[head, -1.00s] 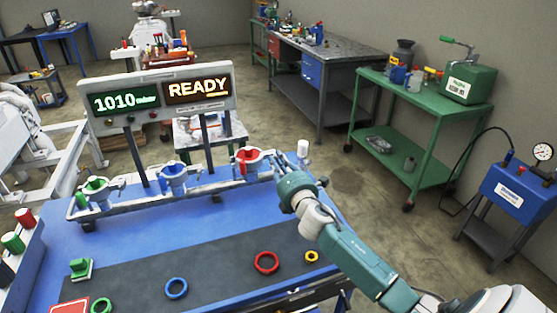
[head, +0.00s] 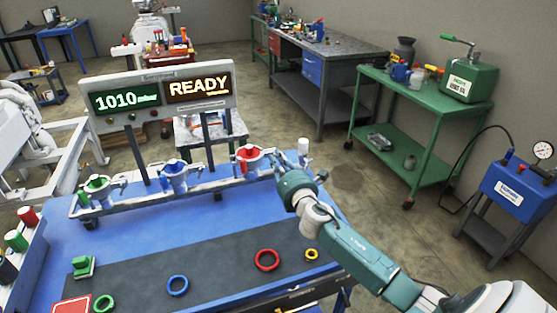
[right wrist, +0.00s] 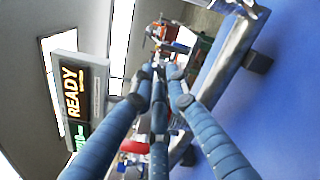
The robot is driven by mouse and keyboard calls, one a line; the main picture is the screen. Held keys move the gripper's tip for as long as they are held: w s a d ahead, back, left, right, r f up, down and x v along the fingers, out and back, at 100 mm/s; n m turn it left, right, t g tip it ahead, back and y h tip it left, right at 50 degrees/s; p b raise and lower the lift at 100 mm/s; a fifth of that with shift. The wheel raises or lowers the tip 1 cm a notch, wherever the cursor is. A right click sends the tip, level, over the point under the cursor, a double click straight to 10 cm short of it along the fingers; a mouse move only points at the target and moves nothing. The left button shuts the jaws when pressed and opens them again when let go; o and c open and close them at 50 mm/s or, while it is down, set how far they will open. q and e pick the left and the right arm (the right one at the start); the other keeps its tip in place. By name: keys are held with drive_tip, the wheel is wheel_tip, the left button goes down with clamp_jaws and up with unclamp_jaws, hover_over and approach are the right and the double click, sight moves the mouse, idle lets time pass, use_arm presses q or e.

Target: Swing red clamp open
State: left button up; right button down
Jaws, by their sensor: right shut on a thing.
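The red clamp (head: 249,153) is at the right end of a grey rail on the blue bench, with a red insert in a pale fitting. My right gripper (head: 279,163) reaches it from the right, at the rail's end. In the right wrist view my right gripper (right wrist: 159,78) has its blue-grey fingers close together on a thin dark part between them, which looks like the clamp's arm. A red part (right wrist: 133,146) shows below and left of the fingers. The exact contact is hard to see. My left gripper is not in view.
A blue clamp (head: 174,174) and a green clamp (head: 97,186) share the rail. Behind stands a display panel (head: 160,92) reading READY and 1010. Blue (head: 178,286), red (head: 267,260) and yellow (head: 311,255) rings lie on the dark mat (head: 220,266).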

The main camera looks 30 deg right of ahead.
drive_tip(key=s+a+m+g+h, duration=0.2)
drive_tip(key=s+a+m+h, duration=0.1)
drive_tip(key=s+a+h, duration=0.1)
drive_tip(key=shift+a+m+h, duration=0.3)
drive_tip(key=shift+m+h, duration=0.1)
drive_tip(key=shift+h, duration=0.3)
drive_tip(key=c, duration=1.8)
unclamp_jaws()
drive_tip(key=shift+a+r, duration=0.1)
drive_tip(key=shift+a, duration=0.1)
drive_tip(key=shift+s, duration=0.1)
drive_tip(key=v, duration=1.2)
drive_tip(key=shift+r, duration=0.1)
